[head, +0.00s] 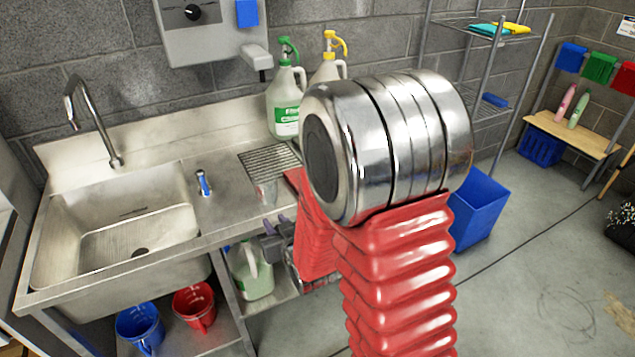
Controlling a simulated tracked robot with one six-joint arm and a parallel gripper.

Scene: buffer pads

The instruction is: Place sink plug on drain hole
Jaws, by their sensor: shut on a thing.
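The steel sink (85,212) stands at the left, and its dark drain hole (140,252) shows at the basin's bottom, partly cut off by the front rim. My gripper (277,226) is small in view, in front of the counter's front edge, right of the basin and apart from it. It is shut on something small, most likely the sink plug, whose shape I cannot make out. No plug shows clearly elsewhere. My red-sleeved arm and its large steel joint cover much of the middle and hide part of the counter.
A faucet (95,120) rises behind the basin. A blue-and-white item (203,183) stands on the counter between basin and drain grate (268,160). Jugs (286,100) stand at the back. A blue bucket (139,325) and a red bucket (194,308) sit below.

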